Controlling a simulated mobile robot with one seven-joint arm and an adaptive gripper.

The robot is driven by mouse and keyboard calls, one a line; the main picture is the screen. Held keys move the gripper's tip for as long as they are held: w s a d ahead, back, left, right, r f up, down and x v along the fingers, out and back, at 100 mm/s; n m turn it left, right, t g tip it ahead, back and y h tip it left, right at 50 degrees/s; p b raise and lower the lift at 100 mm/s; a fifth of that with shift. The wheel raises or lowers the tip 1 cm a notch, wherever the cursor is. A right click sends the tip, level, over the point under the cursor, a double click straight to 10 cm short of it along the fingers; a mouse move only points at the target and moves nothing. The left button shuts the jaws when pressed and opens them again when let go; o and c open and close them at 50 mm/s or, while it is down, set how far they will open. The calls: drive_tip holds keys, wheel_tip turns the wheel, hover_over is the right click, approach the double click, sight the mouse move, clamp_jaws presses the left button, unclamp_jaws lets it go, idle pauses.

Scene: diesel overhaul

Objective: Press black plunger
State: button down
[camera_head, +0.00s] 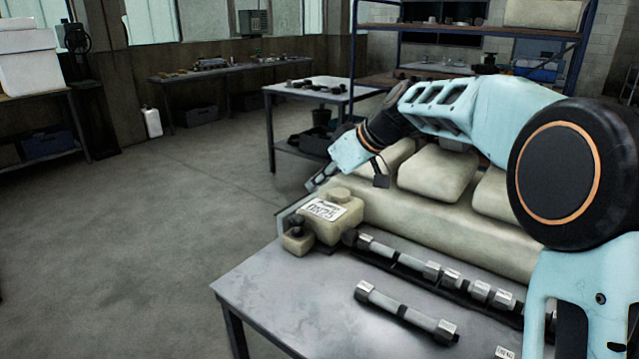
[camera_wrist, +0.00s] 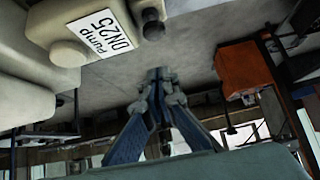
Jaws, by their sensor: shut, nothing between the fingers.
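The black plunger (camera_head: 296,224) sits on a small beige block at the left of the beige pump (camera_head: 340,232) with the white "Pump DN25" label, at the back left of the table. In the wrist view the plunger (camera_wrist: 152,24) shows as a short dark cylinder beside the pump label (camera_wrist: 103,34). My gripper (camera_head: 318,184) is above and behind the pump, pointing down to the left and apart from the plunger. In the wrist view my gripper's fingers (camera_wrist: 160,76) meet at their tips, with nothing between them.
The metal table (camera_head: 262,292) carries a beige engine body (camera_head: 445,215) right of the pump, with metal shafts (camera_head: 405,312) in front. The table's front left is clear. Open floor lies left. A second table (camera_head: 310,92) and blue-framed shelving (camera_head: 470,32) stand behind.

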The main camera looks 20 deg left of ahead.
hover_over(302, 220)
wheel_tip(302, 220, down, 4)
drive_tip(key=shift+d+f, duration=0.1)
drive_tip(key=shift+f, duration=0.1)
wheel_tip(302, 220, down, 3)
drive_tip(key=shift+f, duration=0.6)
wheel_tip(302, 220, down, 3)
drive_tip(key=b, duration=0.3)
drive_tip(key=shift+r, duration=0.15)
drive_tip(key=shift+s, duration=0.1)
